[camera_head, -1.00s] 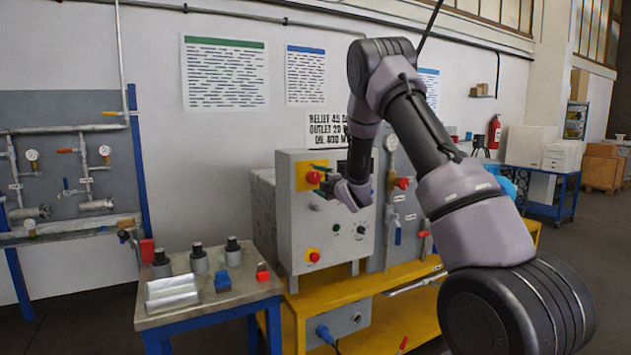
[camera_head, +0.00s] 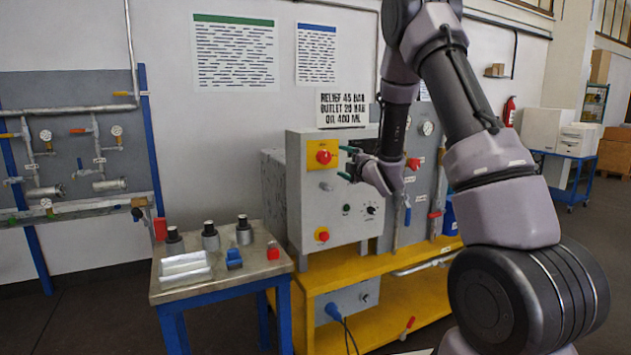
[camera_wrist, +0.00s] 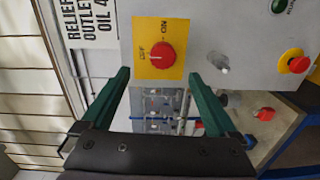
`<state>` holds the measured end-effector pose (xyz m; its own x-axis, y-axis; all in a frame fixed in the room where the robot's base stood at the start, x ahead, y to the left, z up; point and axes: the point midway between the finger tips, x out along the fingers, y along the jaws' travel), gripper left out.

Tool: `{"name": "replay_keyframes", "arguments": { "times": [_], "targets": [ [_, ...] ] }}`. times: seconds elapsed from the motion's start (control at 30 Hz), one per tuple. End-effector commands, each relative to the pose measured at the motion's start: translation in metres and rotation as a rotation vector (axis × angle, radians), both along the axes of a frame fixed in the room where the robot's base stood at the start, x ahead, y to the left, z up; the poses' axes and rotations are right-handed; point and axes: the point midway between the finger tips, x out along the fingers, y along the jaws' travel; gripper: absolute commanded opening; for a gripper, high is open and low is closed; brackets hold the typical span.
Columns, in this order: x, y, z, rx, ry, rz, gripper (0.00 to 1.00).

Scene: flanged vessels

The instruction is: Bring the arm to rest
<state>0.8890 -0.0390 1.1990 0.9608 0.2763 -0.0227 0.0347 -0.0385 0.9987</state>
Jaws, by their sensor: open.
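My gripper (camera_head: 346,163) is in front of the right part of the grey control box (camera_head: 332,205), its fingers pointing left. Its jaws are open with nothing between them. In the wrist view its two green fingers (camera_wrist: 155,100) stand apart, and the red rotary switch (camera_wrist: 160,55) on its yellow plate shows beyond them. In the head view that switch (camera_head: 323,157) is left of the fingertips, apart from them as far as I can tell. My arm is raised and bent, with its elbow at the top of the picture.
A small table (camera_head: 222,286) at the left bears several dark-topped cylinders, silver blocks, a blue part and a red part. The box stands on a yellow bench (camera_head: 385,335). A gauge panel stands behind my arm. A blue cart (camera_head: 568,170) is far right. Floor is open at right.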

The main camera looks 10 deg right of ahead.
Motion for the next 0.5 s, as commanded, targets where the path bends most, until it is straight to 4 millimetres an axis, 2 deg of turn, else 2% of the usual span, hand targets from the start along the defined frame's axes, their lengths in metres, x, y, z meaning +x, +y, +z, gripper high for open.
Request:
{"name": "replay_keyframes", "arguments": {
  "times": [0.13,0.27,0.37,0.5],
  "targets": [
    [-0.013,-0.024,0.044,0.187,0.105,-0.115,0.94],
    [-0.043,-0.047,0.081,0.426,0.242,-0.246,0.94],
    [-0.075,-0.059,0.102,0.613,0.346,-0.341,0.94],
    [-0.131,-0.067,0.123,0.869,0.489,-0.47,0.94]
  ]
}}
